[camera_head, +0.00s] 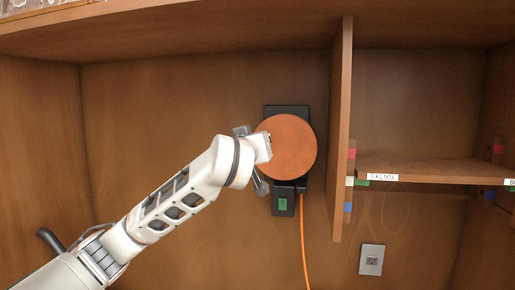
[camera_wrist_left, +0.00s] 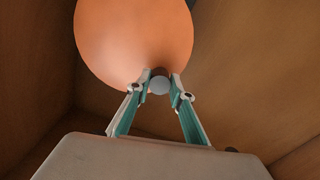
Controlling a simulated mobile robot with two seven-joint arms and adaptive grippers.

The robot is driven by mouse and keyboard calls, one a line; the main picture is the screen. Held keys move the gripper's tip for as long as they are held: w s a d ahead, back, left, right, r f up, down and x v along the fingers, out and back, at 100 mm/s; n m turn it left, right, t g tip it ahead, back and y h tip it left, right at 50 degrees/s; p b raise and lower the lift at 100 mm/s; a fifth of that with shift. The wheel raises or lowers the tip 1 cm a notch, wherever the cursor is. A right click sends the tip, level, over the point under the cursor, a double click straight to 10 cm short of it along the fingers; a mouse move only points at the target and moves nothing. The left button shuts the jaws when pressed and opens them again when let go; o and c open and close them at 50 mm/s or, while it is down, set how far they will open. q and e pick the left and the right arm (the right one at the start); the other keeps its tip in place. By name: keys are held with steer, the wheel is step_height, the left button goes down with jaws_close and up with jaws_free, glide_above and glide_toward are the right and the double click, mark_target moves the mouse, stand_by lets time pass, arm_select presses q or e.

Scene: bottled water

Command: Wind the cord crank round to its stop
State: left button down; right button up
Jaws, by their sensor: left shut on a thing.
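The cord crank is a round orange-brown disc (camera_head: 287,147) on a dark backing plate (camera_head: 287,110) on the back wall of the wooden cabinet. The disc fills the top of the left wrist view (camera_wrist_left: 130,40). A small grey round knob (camera_wrist_left: 159,86) shows at the disc's lower edge in that view. My left gripper (camera_wrist_left: 160,80) is shut on this knob, with one finger on each side. In the head view my left gripper (camera_head: 264,148) is at the disc's left edge, and the knob is hidden there.
An orange cord (camera_head: 304,240) hangs below the disc. A dark box with a green patch (camera_head: 283,204) sits under it. A vertical wooden divider (camera_head: 341,130) stands close to the right. Beyond it are a labelled shelf (camera_head: 430,171) and a wall socket (camera_head: 371,259). The left wall area is clear.

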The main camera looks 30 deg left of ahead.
arm_select(q)
steer(key=r+m, duration=0.1)
steer(key=m, duration=0.1)
steer(key=d+m, duration=0.1)
steer(key=m, duration=0.1)
steer(key=d+r+m, duration=0.1)
steer(key=m, duration=0.1)
steer(key=shift+w+r, duration=0.35)
steer(key=shift+w+d+r+m, duration=0.2)
steer(key=shift+d+m, duration=0.3)
steer(key=shift+m, duration=0.6)
steer(key=c, duration=1.8)
jaws_free()
glide_toward(273, 128)
steer(key=shift+v, duration=3.5)
steer(key=shift+r, duration=0.1)
